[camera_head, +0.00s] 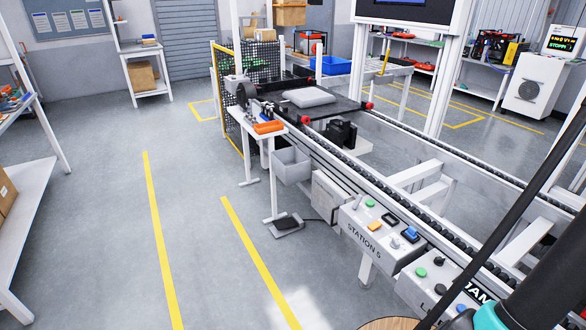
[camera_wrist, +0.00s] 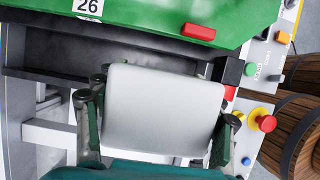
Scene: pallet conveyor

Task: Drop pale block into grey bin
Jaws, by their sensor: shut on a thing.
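The pale block (camera_wrist: 160,108) fills the middle of the wrist view. My gripper (camera_wrist: 157,100) is shut on it, with one dark finger along its left side and one along its right side. The head view does not show this block or my gripper's fingers. The grey bin (camera_head: 291,166) is in the head view, an open box at the near side of the conveyor, below the small white table. The bin is not visible in the wrist view.
The wrist view shows a green pallet marked 26 (camera_wrist: 140,25) and a red piece (camera_wrist: 198,32) just beyond the block. A red button (camera_wrist: 266,123) and a wooden barrel (camera_wrist: 287,130) are on the right.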

